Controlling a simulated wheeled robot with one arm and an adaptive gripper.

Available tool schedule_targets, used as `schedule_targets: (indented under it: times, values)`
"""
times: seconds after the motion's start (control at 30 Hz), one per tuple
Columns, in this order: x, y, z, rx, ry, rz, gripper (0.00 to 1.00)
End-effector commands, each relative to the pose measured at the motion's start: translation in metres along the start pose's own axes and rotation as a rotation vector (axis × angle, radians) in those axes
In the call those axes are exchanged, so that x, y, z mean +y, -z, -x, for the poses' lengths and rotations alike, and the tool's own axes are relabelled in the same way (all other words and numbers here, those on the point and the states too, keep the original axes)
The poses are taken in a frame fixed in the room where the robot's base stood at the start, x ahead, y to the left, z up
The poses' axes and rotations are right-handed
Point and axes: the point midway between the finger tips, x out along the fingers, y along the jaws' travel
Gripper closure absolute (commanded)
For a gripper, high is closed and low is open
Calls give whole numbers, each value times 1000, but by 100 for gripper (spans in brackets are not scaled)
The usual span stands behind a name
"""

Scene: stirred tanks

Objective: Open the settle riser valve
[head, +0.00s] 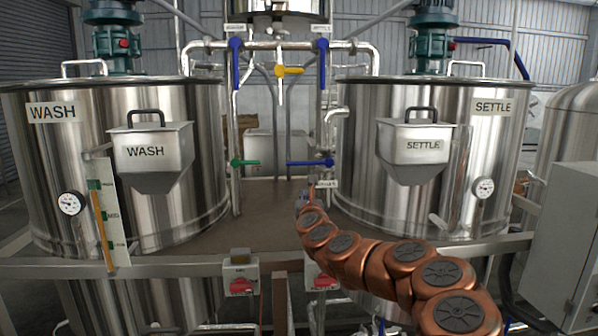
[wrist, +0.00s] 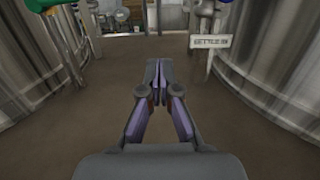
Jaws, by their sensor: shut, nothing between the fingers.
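The settle riser valve has a blue lever (head: 308,163) lying level across its upright pipe, left of the SETTLE tank (head: 360,150). A white tag (head: 326,184) hangs below it; in the wrist view the tag (wrist: 211,41) reads "SETTLE RI", its end unclear. A bit of blue (wrist: 225,1) shows at the top edge above the tag. My gripper (wrist: 158,64) is shut and empty, pointing forward over the brown deck, left of and lower than the tag. In the head view my gripper (head: 312,189) is small, just below the lever, and partly hidden by my arm.
The WASH tank (head: 165,190) stands left, with a level green lever (head: 245,162) on its riser. Two blue levers (head: 236,62) (head: 323,62) hang down above, with a yellow one (head: 289,71) between. The brown deck (head: 265,222) between the tanks is clear.

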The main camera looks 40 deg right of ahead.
Motion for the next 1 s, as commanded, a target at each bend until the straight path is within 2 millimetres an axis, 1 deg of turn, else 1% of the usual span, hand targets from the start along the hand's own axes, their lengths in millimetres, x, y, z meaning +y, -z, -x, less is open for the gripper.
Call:
schedule_targets:
  times: [0.17,0.4,1.0]
  values:
    - [-5,-1,-18,2,7,2,100]
    - [-5,-2,-39,-1,7,4,100]
    - [-2,0,-87,2,2,6,100]
